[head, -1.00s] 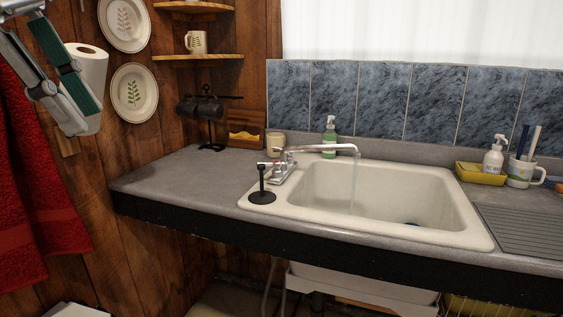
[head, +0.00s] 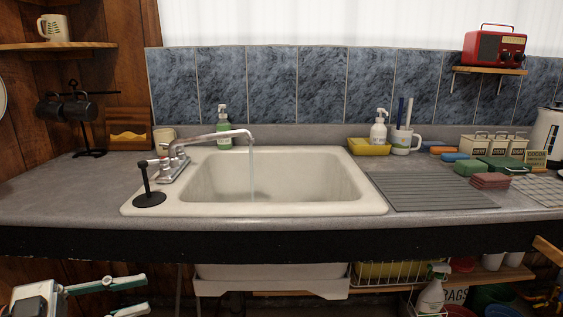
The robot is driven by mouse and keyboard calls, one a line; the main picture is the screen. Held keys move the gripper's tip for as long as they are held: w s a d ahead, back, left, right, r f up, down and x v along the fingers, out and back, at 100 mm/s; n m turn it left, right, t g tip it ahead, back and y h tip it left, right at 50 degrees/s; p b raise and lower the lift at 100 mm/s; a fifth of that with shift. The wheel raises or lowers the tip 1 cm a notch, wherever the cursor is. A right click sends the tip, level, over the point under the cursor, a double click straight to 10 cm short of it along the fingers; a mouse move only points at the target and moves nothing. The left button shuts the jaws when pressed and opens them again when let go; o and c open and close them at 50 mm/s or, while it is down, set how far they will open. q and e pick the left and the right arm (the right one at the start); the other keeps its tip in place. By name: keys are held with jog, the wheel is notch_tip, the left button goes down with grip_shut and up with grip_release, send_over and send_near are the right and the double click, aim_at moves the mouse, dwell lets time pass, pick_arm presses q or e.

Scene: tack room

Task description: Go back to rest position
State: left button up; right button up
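My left gripper (head: 147,294) is low at the bottom left of the head view, in front of and below the counter's front edge. Its two fingers point right with a gap between them, and nothing is held. The lower finger is partly cut off by the frame's bottom edge. My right gripper is not in the view.
The grey counter (head: 60,190) spans the view, with a white sink (head: 335,208) and a running faucet (head: 215,137). A ribbed drain mat (head: 425,192) lies right. Below are a wire basket (head: 395,270) and spray bottle (head: 432,295).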

pick_arm(q)
jog(key=s+d+f+n+t+y+b, duration=0.1)
jog(key=s+d+f+n+t+y, duration=0.2)
jog(key=f, duration=0.7)
jog(key=s+f+n+t+y+b, duration=0.1)
jog(key=s+f+n+y, duration=0.3)
jog(key=f, duration=0.6)
jog(key=s+d+f+n+t+y+b, duration=0.15)
jog(key=f+n+y, duration=0.3)
jog(key=f, duration=0.55)
jog(key=s+d+f+n+g, duration=0.2)
jog(key=s+d+f+g, duration=0.15)
jog(key=s+f, duration=0.3)
notch_tip(320, 180, up, 5)
jog(key=s+a+y+p, duration=0.1)
jog(key=s+p, duration=0.1)
jog(key=p, duration=1.2)
jog(key=shift+s+a+r+t+p, duration=0.2)
jog(key=shift+t+p, duration=0.1)
jog(key=shift+p, duration=0.1)
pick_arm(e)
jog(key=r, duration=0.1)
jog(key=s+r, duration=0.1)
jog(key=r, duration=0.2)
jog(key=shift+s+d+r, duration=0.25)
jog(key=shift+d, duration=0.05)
